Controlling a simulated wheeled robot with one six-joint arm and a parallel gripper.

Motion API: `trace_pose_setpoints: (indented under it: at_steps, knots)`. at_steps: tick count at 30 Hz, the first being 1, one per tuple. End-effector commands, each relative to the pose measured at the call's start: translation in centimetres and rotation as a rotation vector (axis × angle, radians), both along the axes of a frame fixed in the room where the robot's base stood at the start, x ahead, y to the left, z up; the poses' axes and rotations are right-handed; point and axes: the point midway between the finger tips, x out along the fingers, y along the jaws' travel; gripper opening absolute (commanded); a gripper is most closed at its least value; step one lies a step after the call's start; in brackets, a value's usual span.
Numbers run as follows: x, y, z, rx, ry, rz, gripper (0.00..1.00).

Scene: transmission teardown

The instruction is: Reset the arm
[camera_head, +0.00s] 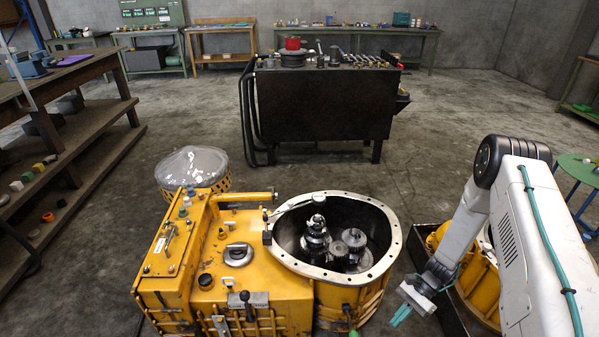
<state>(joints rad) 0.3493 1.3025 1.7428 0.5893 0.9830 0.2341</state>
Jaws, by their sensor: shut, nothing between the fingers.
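My arm (515,220) reaches in from the right side of the view, folded at its elbow with the forearm pointing down and left. My gripper (400,317) is at the lower right, with its teal fingers together and nothing between them. It hangs to the right of the yellow transmission housing (262,283), apart from it as far as I can see. The open round bell of the housing (393,244) shows dark gears and shafts (316,238) inside.
A dark tray (416,262) with yellow parts (485,287) lies under and behind my arm. A black workbench (324,105) with parts stands ahead.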

Motion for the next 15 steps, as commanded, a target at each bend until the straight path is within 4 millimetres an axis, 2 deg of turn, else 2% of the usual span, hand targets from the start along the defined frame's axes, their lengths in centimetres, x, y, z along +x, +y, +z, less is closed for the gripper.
trace_pose_setpoints:
  at_steps: [1, 3, 9, 15]
  knots:
    - [0.6, -0.1, 2.4, 0.003, -0.025, 0.037, 0.0]
    - [0.9, -0.3, 5.3, 0.007, -0.053, 0.089, 0.0]
    - [1.3, -0.4, 13.4, 0.012, -0.13, 0.228, 0.0]
    - [0.8, -0.3, 20.9, 0.002, -0.206, 0.358, 0.0]
